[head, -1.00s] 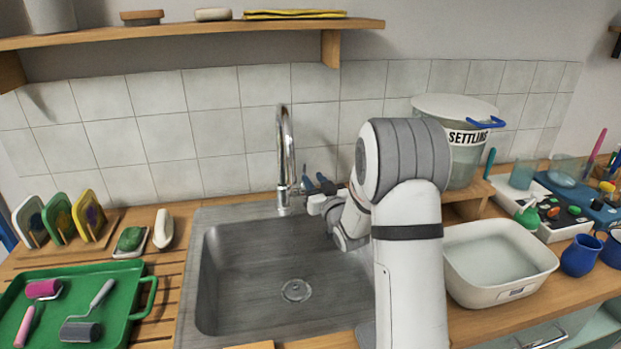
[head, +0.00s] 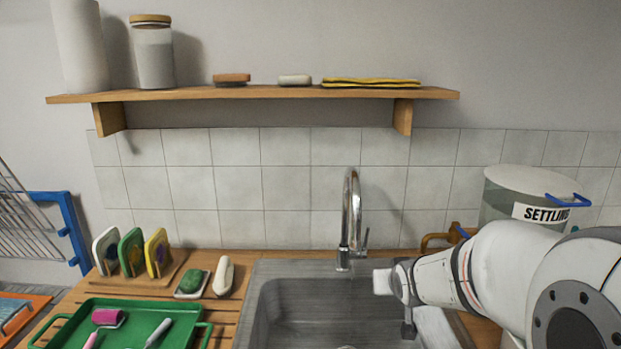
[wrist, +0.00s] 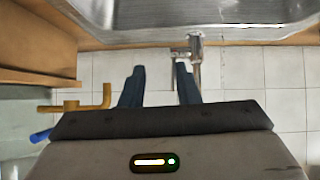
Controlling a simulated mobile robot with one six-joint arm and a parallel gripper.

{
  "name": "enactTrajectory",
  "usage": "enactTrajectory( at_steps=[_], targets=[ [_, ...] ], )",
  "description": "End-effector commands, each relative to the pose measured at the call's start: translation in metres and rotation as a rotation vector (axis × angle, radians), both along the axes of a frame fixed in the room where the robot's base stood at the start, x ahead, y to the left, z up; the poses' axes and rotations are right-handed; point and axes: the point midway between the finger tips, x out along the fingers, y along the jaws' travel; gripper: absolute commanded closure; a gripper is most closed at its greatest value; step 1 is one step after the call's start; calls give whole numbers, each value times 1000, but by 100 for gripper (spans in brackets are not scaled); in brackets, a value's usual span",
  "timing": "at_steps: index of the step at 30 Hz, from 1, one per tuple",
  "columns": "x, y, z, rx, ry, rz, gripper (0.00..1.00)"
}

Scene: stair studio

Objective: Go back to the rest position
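My gripper (wrist: 160,80) shows in the wrist view with its two dark blue fingers apart. Nothing is held between them. The chrome tap (wrist: 196,70) stands beyond the fingertips, close to the right finger in that view. In the head view my arm reaches in from the right over the right side of the sink, and its wrist is just right of the tap (head: 351,225). The fingers cannot be made out in the head view.
The sink (head: 275,300) lies below the arm. A lidded tank marked SETTLING (head: 505,205) with a brass spout (head: 432,240) is close behind the arm. A green tray (head: 140,305), sponges and soap are at left. A shelf (head: 270,92) runs above.

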Motion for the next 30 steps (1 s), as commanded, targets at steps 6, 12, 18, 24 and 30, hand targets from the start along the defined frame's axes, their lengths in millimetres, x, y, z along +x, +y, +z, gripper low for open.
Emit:
enactTrajectory(
  at_steps=[6, 12, 18, 24, 30],
  targets=[
    [-116, 13, -2, 12, 320, -22, 71],
    [-206, 27, -7, 38, 561, -8, 71],
    [-245, 33, -9, 52, 666, 6, 71],
    [-247, 33, -9, 53, 674, 6, 71],
    [-247, 33, -9, 53, 673, 6, 71]
  ],
)
